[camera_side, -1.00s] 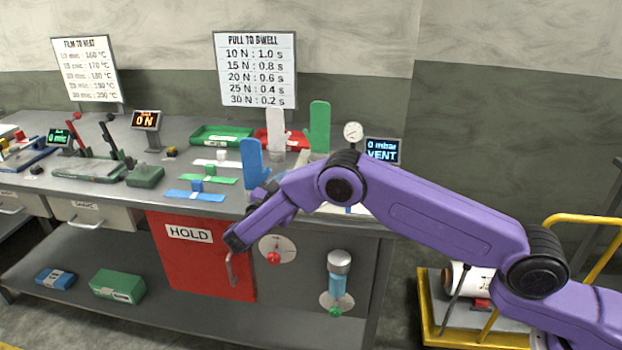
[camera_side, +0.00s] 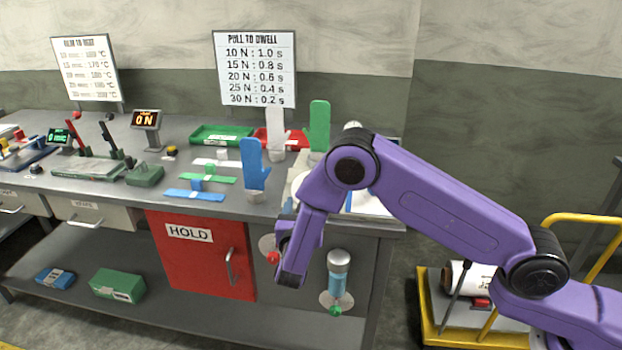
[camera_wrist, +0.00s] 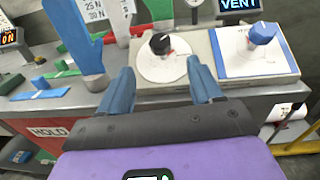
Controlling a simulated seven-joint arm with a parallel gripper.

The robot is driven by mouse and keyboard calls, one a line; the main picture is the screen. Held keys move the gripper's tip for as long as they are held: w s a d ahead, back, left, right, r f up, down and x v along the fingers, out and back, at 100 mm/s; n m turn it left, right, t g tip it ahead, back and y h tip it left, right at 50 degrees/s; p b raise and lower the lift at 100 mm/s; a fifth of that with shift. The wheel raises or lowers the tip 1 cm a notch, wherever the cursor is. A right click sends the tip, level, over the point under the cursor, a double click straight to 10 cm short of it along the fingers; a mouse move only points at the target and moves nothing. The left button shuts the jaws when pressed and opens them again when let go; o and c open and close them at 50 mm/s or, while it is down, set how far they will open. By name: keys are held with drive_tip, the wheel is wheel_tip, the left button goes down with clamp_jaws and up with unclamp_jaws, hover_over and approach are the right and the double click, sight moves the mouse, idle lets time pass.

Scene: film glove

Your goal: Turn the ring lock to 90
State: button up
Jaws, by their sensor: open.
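My gripper (camera_wrist: 159,64) is open and empty in the wrist view, its two blue-grey fingers apart. Beyond the fingertips, a black knob (camera_wrist: 160,44) with a red mark stands on a round white dial plate (camera_wrist: 148,68). A blue knob (camera_wrist: 263,33) stands on a white square plate to its right. Both are on a pale box (camera_wrist: 205,46). I cannot tell which part is the ring lock, and no scale is readable. In the side view, my purple wrist (camera_side: 300,240) hangs before the bench front; my fingers are hidden there.
A blue glove form (camera_wrist: 80,35) stands close left of my fingers. A VENT display (camera_wrist: 240,6) is behind the box. A yellow cart (camera_side: 430,310) stands right.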

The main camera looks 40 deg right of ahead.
drive_tip(key=x, duration=1.3)
drive_tip(key=c, duration=1)
